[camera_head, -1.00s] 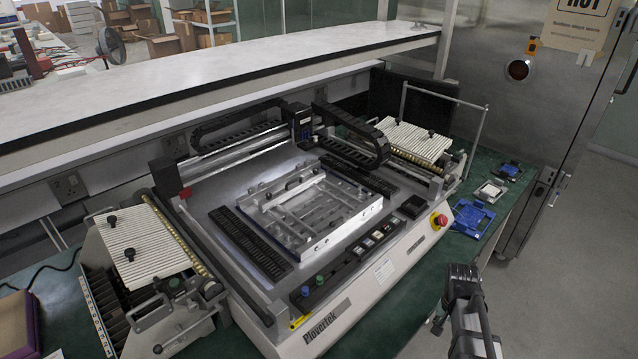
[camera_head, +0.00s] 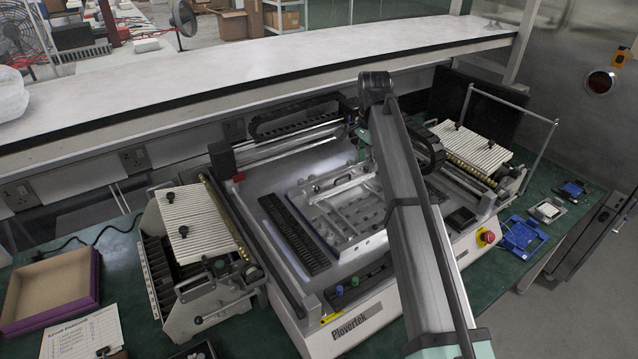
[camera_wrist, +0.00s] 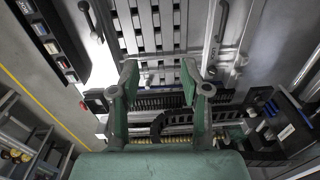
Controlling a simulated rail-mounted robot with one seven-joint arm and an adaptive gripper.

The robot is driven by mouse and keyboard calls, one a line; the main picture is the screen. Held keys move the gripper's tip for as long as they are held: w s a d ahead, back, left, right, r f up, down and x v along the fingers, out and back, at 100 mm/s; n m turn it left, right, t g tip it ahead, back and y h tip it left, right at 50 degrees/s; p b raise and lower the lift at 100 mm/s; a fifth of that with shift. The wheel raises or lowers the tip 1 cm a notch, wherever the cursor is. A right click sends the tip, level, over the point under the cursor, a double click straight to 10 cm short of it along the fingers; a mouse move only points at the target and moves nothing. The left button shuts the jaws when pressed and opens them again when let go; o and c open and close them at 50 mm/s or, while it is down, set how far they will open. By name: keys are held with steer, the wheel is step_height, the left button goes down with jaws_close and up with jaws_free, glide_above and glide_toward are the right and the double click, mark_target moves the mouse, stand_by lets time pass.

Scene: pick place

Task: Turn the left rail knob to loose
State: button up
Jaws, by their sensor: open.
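The Plovertek machine (camera_head: 300,262) stands on the green bench, with a silver slotted fixture (camera_head: 340,215) in its middle. The left side unit (camera_head: 195,215) has a ribbed white top with black knobs, one of them a front knob (camera_head: 183,231). Several small dark knobs sit lower on its front, including one (camera_head: 220,266). I cannot tell which is the left rail knob or how it is set. My gripper (camera_wrist: 160,80) is open and empty in the wrist view, its green fingers over the slotted fixture's edge (camera_wrist: 155,45). My arm hides part of the machine in the head view.
A black gantry with cable chains (camera_head: 295,118) crosses the machine's back. A right side unit (camera_head: 470,150) has a similar ribbed top. A red stop button (camera_head: 487,237), a blue tray (camera_head: 523,237) and a purple-edged box (camera_head: 50,290) are nearby. A white shelf (camera_head: 250,70) runs behind.

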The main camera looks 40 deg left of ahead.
step_height(320, 180, up, 5)
glide_above(317, 188)
steer(key=shift+g, duration=0.3)
step_height(317, 188, down, 17)
steer(key=p, duration=0.5)
steer(key=shift+w+a, duration=0.1)
steer(key=shift+r, duration=0.1)
jaws_close()
